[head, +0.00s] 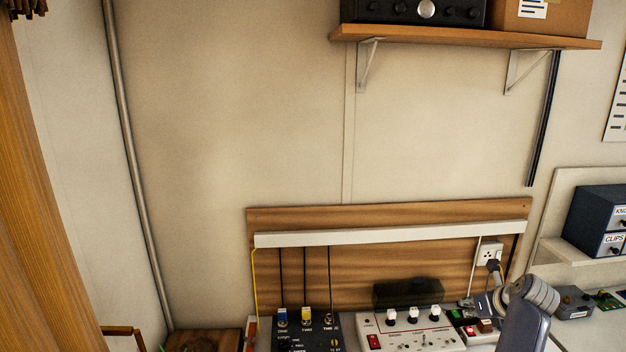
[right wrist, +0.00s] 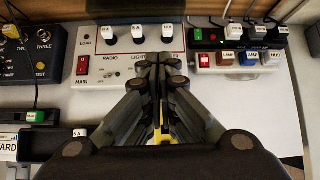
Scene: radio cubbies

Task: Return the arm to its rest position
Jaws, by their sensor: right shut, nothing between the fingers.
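My right arm (head: 527,318) comes up from the bottom right of the head view, in front of the bench's right part. In the right wrist view my right gripper (right wrist: 159,62) is shut, with its fingertips together and nothing between them. I cannot tell whether the fingertips touch the panel. My left gripper is not in view.
The white panel (head: 400,341) has a red switch and white plugs. A dark box (head: 297,341) with coloured plugs stands to its left. A power strip (right wrist: 240,58) lies right of the gripper.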

